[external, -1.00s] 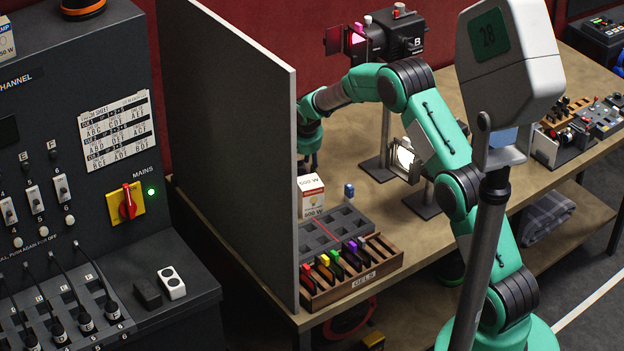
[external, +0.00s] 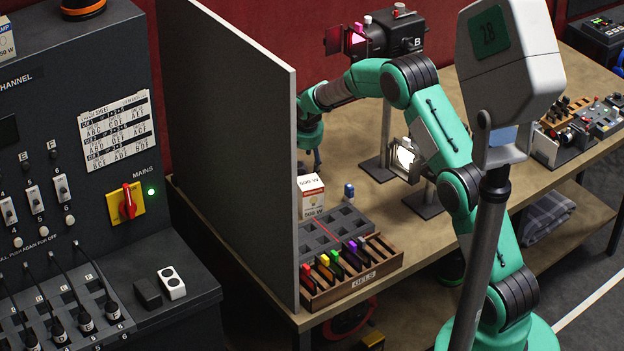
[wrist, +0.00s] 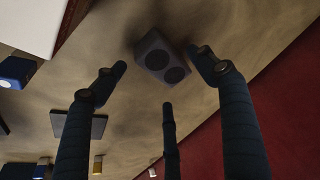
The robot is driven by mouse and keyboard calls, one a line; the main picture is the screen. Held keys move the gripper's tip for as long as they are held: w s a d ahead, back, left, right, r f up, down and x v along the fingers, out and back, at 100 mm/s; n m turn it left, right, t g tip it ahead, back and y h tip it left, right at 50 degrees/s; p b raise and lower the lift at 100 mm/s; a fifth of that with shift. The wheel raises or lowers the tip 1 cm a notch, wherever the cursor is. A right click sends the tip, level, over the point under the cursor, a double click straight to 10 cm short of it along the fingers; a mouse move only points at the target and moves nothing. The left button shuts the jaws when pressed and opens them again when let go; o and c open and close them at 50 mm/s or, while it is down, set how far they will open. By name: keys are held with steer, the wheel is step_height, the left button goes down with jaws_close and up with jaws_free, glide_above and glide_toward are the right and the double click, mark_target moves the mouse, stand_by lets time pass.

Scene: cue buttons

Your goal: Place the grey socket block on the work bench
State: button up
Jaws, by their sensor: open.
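The grey socket block (wrist: 163,58), dark with two round sockets on its face, shows in the wrist view against the work bench (wrist: 225,35). It looks to be resting on the bench, with a shadow beside it. My gripper (wrist: 161,75) is open, its three dark fingers spread around the block with visible gaps. In the external view my gripper (external: 316,158) is low over the far left of the bench (external: 345,215), partly hidden by the grey partition. The socket block is hidden there.
The tall grey partition (external: 230,150) stands at the bench's left edge. A bulb box (external: 311,196), a foam tray and a rack of coloured gels (external: 350,272) stand near the front. A lamp on a stand (external: 403,160) is right of my gripper. A red wall lies behind.

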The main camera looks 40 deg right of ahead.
steer(key=p+v, duration=0.1)
steer(key=v, duration=0.8)
steer(key=shift+r, duration=0.25)
steer(key=shift+a, duration=0.1)
steer(key=s+a+r+n+t, duration=0.1)
steer(key=s+a+r+n, duration=0.1)
steer(key=s+r, duration=2.3)
steer(key=s+a+n+t+y, duration=0.1)
steer(key=s+a+n, duration=0.1)
steer(key=s, duration=3.2)
steer(key=shift+a+r+n, duration=0.3)
steer(key=shift+a+r, duration=0.2)
